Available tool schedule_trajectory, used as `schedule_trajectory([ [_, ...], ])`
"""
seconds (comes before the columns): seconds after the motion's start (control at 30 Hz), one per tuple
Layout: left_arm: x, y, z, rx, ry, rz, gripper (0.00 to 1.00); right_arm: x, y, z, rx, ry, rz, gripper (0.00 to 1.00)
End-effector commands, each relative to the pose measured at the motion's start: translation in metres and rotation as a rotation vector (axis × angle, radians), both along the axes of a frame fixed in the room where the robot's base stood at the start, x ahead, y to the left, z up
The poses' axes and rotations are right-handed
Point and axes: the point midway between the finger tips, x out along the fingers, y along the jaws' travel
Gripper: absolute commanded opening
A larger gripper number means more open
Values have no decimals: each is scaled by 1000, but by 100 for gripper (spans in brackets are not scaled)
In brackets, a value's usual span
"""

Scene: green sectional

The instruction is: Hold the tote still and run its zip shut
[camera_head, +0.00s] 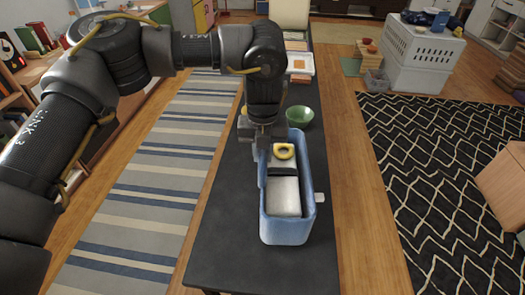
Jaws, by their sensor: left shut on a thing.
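The blue tote (288,233) stands upright and open-topped on a dark table. Inside it are a pale block (285,197), a dark strip (283,171) and a yellow ring-shaped thing (284,151). A small white tab (319,197) sticks out from the tote's right side; I cannot tell whether it is the zip pull. My left gripper (262,168) reaches down from above and is shut on the tote's left wall, with its fingertips partly hidden. My right gripper is not in view.
The dark table (230,240) has bare room left of and in front of the tote. A green bowl (299,115) stands just behind the tote. A white tray (300,64) is farther back. White crates (422,55) stand on the floor at the back right.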

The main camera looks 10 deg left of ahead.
Motion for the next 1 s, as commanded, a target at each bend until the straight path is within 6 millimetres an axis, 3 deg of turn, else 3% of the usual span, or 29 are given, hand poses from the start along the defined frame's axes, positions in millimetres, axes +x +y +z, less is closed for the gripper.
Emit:
schedule_trajectory([
  [1.0, 0, 0, -28, -2, -1, 0, 0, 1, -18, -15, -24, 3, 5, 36],
])
